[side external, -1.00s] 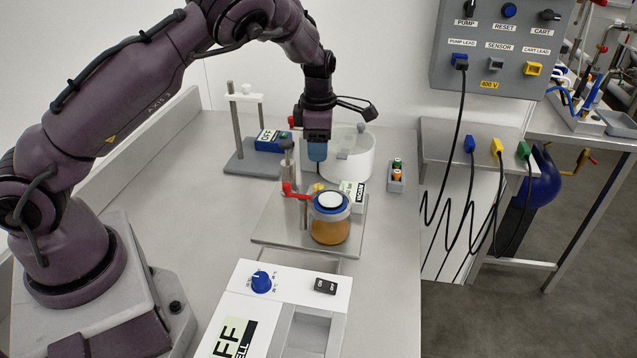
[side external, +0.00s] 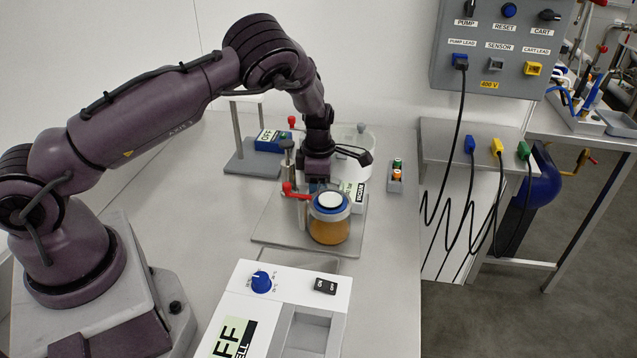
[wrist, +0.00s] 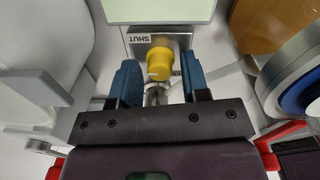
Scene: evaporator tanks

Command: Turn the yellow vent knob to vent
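The yellow vent knob (wrist: 160,64) shows in the wrist view on a small grey metal plate (wrist: 180,42) with a label reading SHUT (wrist: 138,38). My gripper (wrist: 157,75) is open, with its two blue fingers on the left and right of the knob. The right finger is close to the knob and the left one stands a little apart; I cannot tell whether either touches it. In the side external view my gripper (side external: 318,185) is low behind the jar (side external: 330,225) with the blue collar, and the knob is hidden there.
The jar with orange liquid stands on a metal plate (side external: 265,232). A red-handled valve (side external: 290,188) is beside my gripper. A white round vessel (side external: 362,150) stands behind. A white box with a blue dial (side external: 261,281) is in front.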

